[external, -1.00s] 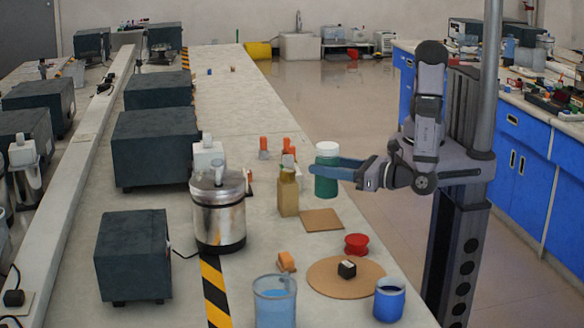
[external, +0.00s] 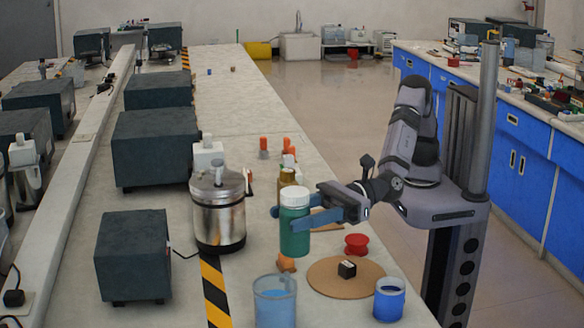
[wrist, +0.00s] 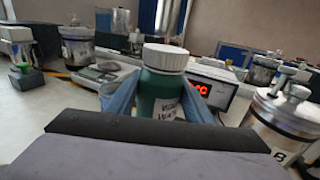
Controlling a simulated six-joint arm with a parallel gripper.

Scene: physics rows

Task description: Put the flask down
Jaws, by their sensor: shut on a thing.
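The flask (external: 294,237) is a green bottle with a white ribbed cap. My gripper (external: 285,216) is shut on it, with one blue finger on each side of its body. In the external view it is upright and appears to be held above the bench; the gap under it is hard to judge. The wrist view shows the flask (wrist: 160,90) between the blue fingers (wrist: 158,102), with a white label on its side. Its base is hidden there. In the external view it hides parts of the amber bottle (external: 285,181) and the orange block (external: 286,265).
A round cork-coloured board (external: 325,281) carries a small black block (external: 347,269). A red spool (external: 356,244), a blue cup (external: 389,300) and a clear beaker (external: 274,303) of blue liquid stand close by. A steel vessel (external: 218,218) stands to the left.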

